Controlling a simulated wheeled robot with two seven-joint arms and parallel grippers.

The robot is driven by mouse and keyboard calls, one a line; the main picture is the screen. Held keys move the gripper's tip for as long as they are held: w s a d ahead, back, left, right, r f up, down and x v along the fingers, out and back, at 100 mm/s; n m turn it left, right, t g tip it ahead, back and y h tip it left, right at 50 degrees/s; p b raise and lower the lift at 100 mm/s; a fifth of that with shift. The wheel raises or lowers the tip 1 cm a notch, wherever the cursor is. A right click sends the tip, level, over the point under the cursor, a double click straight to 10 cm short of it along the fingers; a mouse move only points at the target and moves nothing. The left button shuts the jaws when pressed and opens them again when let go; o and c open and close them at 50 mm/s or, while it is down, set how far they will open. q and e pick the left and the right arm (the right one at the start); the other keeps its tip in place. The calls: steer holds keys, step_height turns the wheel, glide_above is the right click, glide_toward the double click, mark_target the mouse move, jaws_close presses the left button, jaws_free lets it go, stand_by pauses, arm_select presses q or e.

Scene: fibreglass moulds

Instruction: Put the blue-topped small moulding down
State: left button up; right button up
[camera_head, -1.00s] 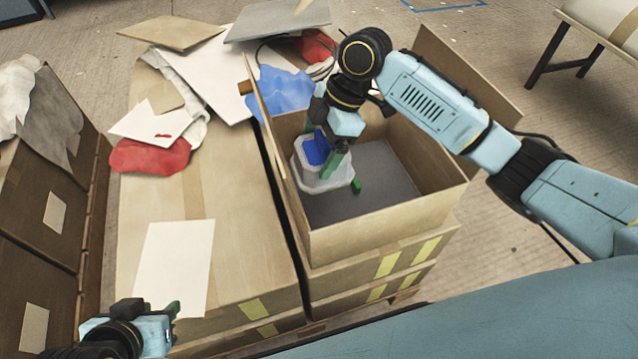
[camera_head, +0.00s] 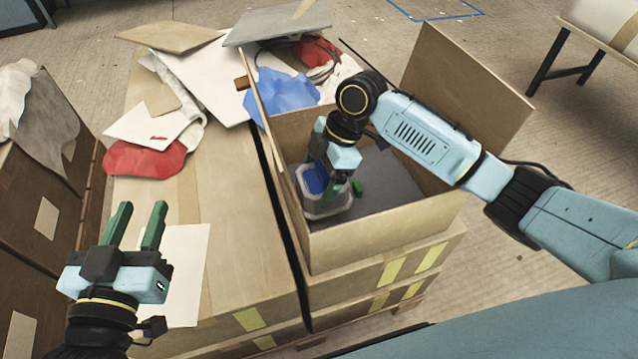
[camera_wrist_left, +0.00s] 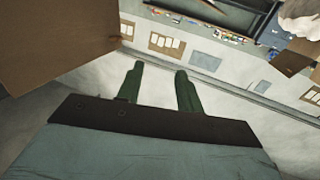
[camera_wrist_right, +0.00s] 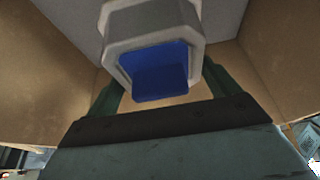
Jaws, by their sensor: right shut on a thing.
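The blue-topped small moulding (camera_head: 326,202) is a pale, whitish-grey block with a blue top. It is inside the open cardboard box (camera_head: 385,228), near its left wall and over the grey floor. My right gripper (camera_head: 338,180) is shut on it from above; in the right wrist view the moulding (camera_wrist_right: 155,62) sits between the green fingers. Whether its underside touches the box floor is hidden. My left gripper (camera_head: 135,228) is open and empty, above the cardboard-topped stack at left. Its two green fingers (camera_wrist_left: 158,85) also show apart in the left wrist view.
The box has raised flaps, one tall at the right (camera_head: 470,90). Blue cloth (camera_head: 285,90), red cloth (camera_head: 145,158) and white sheets lie on the stack to the left. The grey box floor right of the moulding is clear.

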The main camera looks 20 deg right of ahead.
step_height(320, 180, down, 3)
steer(key=shift+r+b, duration=0.2)
steer(key=shift+b, duration=0.25)
arm_select(q)
steer(key=r+t, duration=0.2)
steer(key=r, duration=0.1)
steer(key=r+t+h, duration=0.1)
steer(key=shift+s+d+r, duration=0.3)
steer(key=shift+d+r, duration=0.05)
steer(key=shift+r, duration=0.05)
arm_select(e)
steer(key=shift+f, duration=0.1)
steer(key=o, duration=1)
steer(key=shift+c, duration=0.2)
arm_select(q)
steer(key=shift+f, duration=0.1)
arm_select(e)
steer(key=shift+o, duration=0.2)
